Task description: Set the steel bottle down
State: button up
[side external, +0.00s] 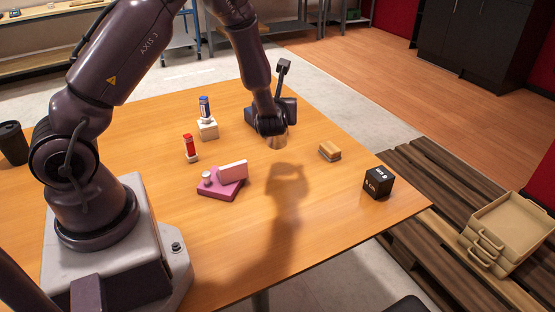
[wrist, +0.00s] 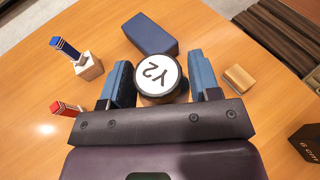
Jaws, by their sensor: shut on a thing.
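The steel bottle (side external: 277,141) shows in the side external view as a short tan-silver cylinder below my gripper (side external: 271,124). In the wrist view, the bottle (wrist: 160,74) shows its round white top marked "Y2", with a dark rim. My gripper's two blue-grey fingers (wrist: 161,82) stand on either side of it, shut on it. The shadow on the table lies apart from the bottle's lower end, so it appears held above the wooden table (side external: 330,210). Most of the bottle's body is hidden by the gripper.
A dark blue block (wrist: 150,35) lies just behind the bottle. A wooden block (side external: 329,151) and a black cube (side external: 378,183) are to the right. Blue (side external: 205,109) and red (side external: 189,147) markers and a pink base (side external: 218,190) are to the left. The front table area is clear.

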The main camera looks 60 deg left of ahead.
notch_tip(320, 180, down, 8)
jog(key=shift+w+d+r, duration=0.1)
jog(key=shift+d+r, duration=0.05)
jog(key=shift+r, duration=0.1)
jog(key=shift+f, duration=0.1)
jog(key=o, duration=1.2)
